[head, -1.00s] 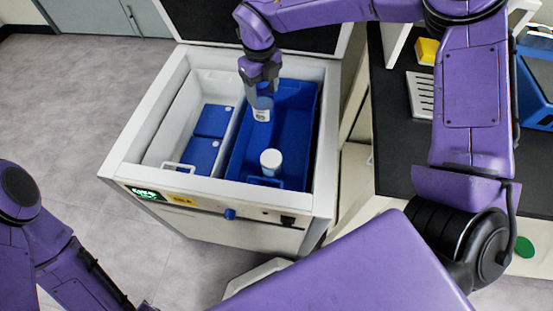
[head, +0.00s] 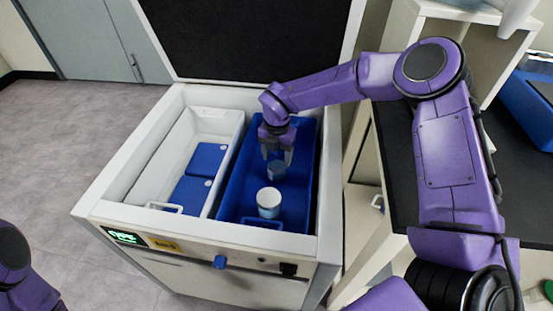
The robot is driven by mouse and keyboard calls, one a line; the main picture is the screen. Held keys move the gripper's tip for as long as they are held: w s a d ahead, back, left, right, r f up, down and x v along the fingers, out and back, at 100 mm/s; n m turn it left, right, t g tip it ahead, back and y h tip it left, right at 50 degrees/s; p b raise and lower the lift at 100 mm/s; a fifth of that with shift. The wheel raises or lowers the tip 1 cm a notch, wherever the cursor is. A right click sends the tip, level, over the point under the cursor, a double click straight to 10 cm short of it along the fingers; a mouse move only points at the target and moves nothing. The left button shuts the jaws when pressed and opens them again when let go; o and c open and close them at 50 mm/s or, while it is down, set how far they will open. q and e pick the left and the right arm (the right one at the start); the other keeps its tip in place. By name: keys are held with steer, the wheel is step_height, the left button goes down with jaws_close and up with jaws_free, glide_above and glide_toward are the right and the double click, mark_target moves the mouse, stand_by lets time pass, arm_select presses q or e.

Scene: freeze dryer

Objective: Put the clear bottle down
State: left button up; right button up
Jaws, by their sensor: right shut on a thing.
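My right gripper (head: 275,152) points down inside the blue bin (head: 233,187) in the right half of the open freeze dryer (head: 331,190). It is shut on the clear bottle (head: 276,170), whose lower part shows below the fingers. I cannot tell whether the bottle touches the bin floor. A white-capped bottle (head: 269,203) stands upright in the same bin, nearer the front. My left gripper is out of view; only a bit of my left arm shows at the lower left.
A white bin (head: 153,182) with blue blocks (head: 199,176) fills the left half of the dryer. The raised dark lid (head: 250,40) stands behind. A dark bench (head: 398,150) and a white shelf (head: 465,32) are at the right. The floor at left is clear.

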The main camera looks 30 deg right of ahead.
steer(key=shift+f, duration=0.45)
steer(key=o, duration=1.2)
steer(key=shift+r, duration=0.5)
step_height(320, 180, up, 11)
steer(key=shift+r+p, duration=0.2)
steer(key=shift+p, duration=0.7)
